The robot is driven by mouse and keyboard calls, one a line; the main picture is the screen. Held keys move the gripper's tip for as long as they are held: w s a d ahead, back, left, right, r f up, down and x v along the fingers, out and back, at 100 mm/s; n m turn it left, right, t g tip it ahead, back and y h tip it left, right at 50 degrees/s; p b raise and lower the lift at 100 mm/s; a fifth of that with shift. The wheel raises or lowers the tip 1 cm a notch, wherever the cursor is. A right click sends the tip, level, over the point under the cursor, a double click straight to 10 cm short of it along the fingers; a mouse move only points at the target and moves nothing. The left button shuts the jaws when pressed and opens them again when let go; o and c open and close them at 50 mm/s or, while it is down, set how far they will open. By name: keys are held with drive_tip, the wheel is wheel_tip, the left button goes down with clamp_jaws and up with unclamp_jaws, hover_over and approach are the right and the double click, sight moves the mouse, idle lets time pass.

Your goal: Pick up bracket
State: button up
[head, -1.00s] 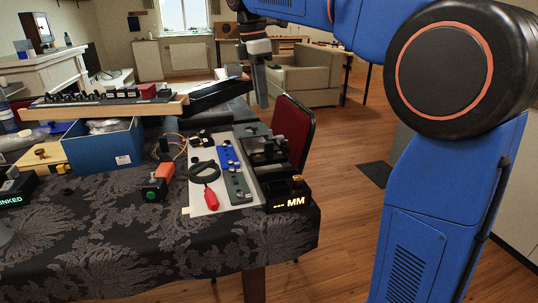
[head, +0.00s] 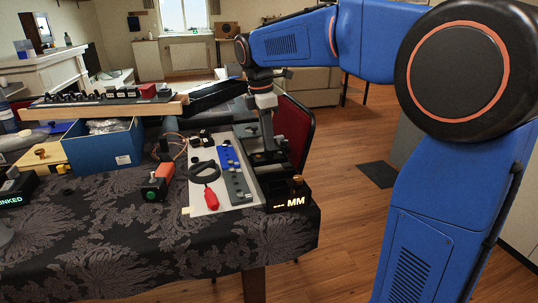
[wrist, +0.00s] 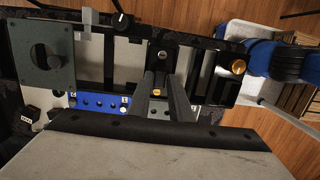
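My gripper (head: 269,138) points down over the black fixture (head: 270,157) at the right end of the table. In the wrist view its two dark fingers (wrist: 163,85) stand apart with a gap between them, and I see nothing clearly held. A small brass-coloured part (wrist: 158,93) shows between the fingers, below them. I cannot tell for sure which part is the bracket. A blue plate with holes (head: 229,156) and a dark grey plate with holes (head: 238,186) lie on the white board (head: 207,193), left of my gripper.
A black display box (head: 287,197) with a brass knob stands at the table's front right corner. A red-handled tool (head: 211,198) with a black cable lies on the board. A red chair (head: 296,125) stands close behind my gripper. A blue bin (head: 103,148) stands to the left.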

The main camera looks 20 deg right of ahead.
sight(269, 157)
drive_tip(key=shift+d+f, duration=0.15)
drive_tip(key=shift+f, duration=0.65)
drive_tip(key=shift+d+f, duration=0.1)
drive_tip(key=shift+f, duration=0.7)
clamp_jaws()
